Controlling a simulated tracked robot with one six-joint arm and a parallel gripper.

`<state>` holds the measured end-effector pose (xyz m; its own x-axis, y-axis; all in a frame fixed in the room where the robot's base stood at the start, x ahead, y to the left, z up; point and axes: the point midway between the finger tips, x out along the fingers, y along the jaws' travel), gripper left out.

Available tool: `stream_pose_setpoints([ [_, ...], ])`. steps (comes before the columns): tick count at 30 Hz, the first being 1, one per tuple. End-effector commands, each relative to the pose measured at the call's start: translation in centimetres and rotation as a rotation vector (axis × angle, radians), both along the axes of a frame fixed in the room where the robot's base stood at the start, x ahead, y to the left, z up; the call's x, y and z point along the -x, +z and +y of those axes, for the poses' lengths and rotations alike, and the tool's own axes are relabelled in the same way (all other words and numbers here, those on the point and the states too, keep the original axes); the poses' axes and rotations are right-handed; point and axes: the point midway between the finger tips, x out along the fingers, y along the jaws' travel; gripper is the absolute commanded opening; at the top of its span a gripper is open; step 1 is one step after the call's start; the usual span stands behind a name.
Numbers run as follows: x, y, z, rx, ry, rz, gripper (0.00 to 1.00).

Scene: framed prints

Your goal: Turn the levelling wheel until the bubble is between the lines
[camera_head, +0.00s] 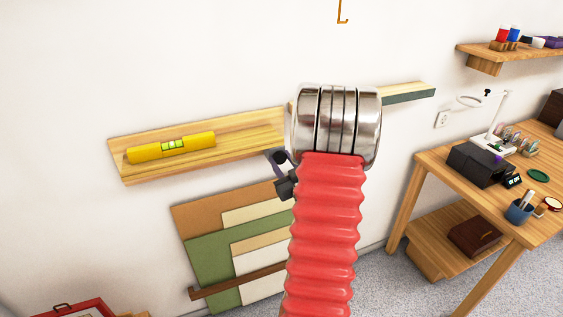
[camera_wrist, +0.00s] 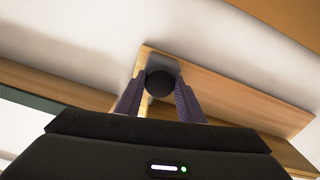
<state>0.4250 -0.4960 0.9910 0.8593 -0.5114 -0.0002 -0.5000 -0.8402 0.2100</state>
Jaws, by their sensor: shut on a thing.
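A yellow spirit level (camera_head: 148,154) lies on a long wooden shelf (camera_head: 255,137) on the wall at the left in the head view. Its green vial (camera_head: 172,144) shows dark lines, but the bubble's exact place is too small to tell. In the wrist view, a dark round levelling wheel (camera_wrist: 160,82) sits below the shelf's wooden underside (camera_wrist: 225,92). My gripper (camera_wrist: 160,97) is shut on the wheel, with a purple finger on either side. In the head view, my red arm hides much of the gripper and the wheel.
Coloured boards (camera_head: 205,255) lean on the wall below the shelf. A wooden desk (camera_head: 440,165) with a black box (camera_head: 478,165) and a blue cup (camera_head: 519,212) stands at the right. A small shelf (camera_head: 490,56) hangs above it. An orange hook (camera_head: 343,12) is on the upper wall.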

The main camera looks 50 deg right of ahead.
Motion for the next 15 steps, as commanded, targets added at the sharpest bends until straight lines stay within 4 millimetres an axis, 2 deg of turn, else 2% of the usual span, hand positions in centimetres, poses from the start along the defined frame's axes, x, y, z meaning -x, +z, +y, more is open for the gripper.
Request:
stream_pose_setpoints([
  [15,-0.03,-0.03,0.09,0.104,0.002,0.062,0.12],
])
